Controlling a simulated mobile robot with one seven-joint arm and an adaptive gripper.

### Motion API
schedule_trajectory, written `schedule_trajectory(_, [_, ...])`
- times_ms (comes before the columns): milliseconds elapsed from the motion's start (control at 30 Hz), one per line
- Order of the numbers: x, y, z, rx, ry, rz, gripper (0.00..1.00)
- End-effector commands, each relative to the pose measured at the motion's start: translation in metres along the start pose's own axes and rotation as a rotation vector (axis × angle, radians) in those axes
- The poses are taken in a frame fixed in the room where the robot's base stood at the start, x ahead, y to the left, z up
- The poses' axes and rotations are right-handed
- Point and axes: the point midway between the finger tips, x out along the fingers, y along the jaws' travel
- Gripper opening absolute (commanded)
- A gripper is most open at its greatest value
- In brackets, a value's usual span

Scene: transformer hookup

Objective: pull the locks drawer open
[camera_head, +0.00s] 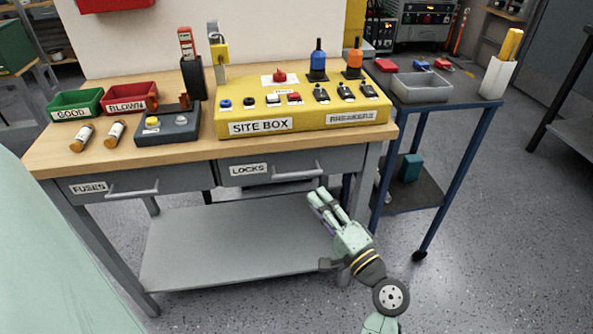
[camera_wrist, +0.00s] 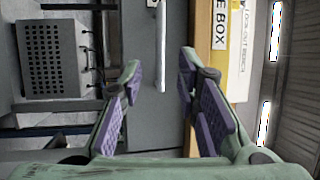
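The locks drawer (camera_head: 307,164) is under the right half of the workbench top, its grey front looking flush with the frame. A white LOCKS label (camera_head: 248,169) is at its left, and a pale bar handle (camera_head: 287,179) runs across its front. My gripper (camera_head: 318,194) is just in front of and below the handle's right end. In the wrist view, the drawer front (camera_wrist: 158,115) runs vertically, with the handle (camera_wrist: 161,48) upright beyond the fingertips. My gripper (camera_wrist: 158,72) is open and empty there, its fingers on either side of the handle's line, apart from it.
The fuses drawer (camera_head: 170,182) is to the left, with its own handle. A yellow site box (camera_head: 300,117) stands on the bench above the locks drawer. A grey lower shelf (camera_head: 235,245) lies beneath. A blue-legged cart (camera_head: 462,150) is at right; open floor lies in front.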

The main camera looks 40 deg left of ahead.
Motion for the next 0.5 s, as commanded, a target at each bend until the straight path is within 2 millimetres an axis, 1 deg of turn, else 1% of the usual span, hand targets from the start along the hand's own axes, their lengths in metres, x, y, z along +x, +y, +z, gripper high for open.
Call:
schedule_trajectory(33, [0.008,-0.003,0.001,0.000,-0.004,-0.002,0.30])
schedule_trajectory(300, [0.060,-0.005,0.001,-0.004,-0.005,-0.003,0.30])
schedule_trajectory(500, [0.089,-0.004,0.001,-0.005,-0.002,-0.002,0.30])
